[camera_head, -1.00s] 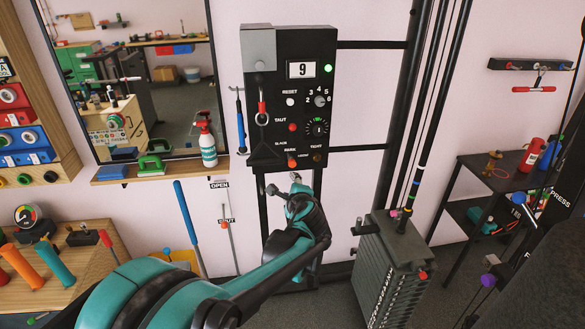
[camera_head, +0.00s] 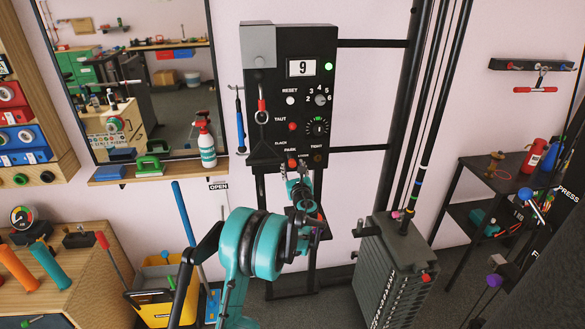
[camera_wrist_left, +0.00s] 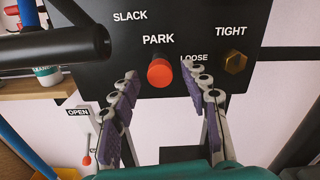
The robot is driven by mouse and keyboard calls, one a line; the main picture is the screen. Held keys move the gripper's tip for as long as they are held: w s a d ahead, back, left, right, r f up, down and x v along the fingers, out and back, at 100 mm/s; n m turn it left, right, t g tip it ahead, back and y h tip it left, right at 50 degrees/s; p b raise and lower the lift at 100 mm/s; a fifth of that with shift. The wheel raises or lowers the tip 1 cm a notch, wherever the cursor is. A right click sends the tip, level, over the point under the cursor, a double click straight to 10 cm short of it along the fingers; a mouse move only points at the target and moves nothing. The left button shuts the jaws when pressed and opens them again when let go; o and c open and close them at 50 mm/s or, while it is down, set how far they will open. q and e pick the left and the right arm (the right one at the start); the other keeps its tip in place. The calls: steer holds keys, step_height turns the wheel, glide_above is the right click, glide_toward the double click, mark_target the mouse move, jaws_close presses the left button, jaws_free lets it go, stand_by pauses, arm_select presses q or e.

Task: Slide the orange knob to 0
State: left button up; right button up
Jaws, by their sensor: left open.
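An orange-red knob (camera_head: 292,162) sits at the lower edge of the black wall panel (camera_head: 270,105), by the word PARK. It shows larger in the left wrist view (camera_wrist_left: 160,72). No 0 mark for it is visible. My left gripper (camera_head: 298,182) is just below the panel. In the left wrist view its two purple-padded fingers (camera_wrist_left: 166,92) are open, one on each side below the knob, with nothing between them. I cannot tell whether they touch the panel. My right gripper is not in view.
A brass hex knob (camera_wrist_left: 235,62) lies right of the orange-red one, near TIGHT. A red knob (camera_head: 292,127) is higher up, by TAUT. A weight stack (camera_head: 395,265) stands right of my left arm. A shelf (camera_head: 150,172) with a spray bottle (camera_head: 206,145) is to the left.

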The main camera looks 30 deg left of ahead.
arm_select(q)
steer(key=shift+x, duration=0.9)
jaws_close()
steer(key=shift+v, duration=1.35)
jaws_free()
steer(key=v, duration=1.2)
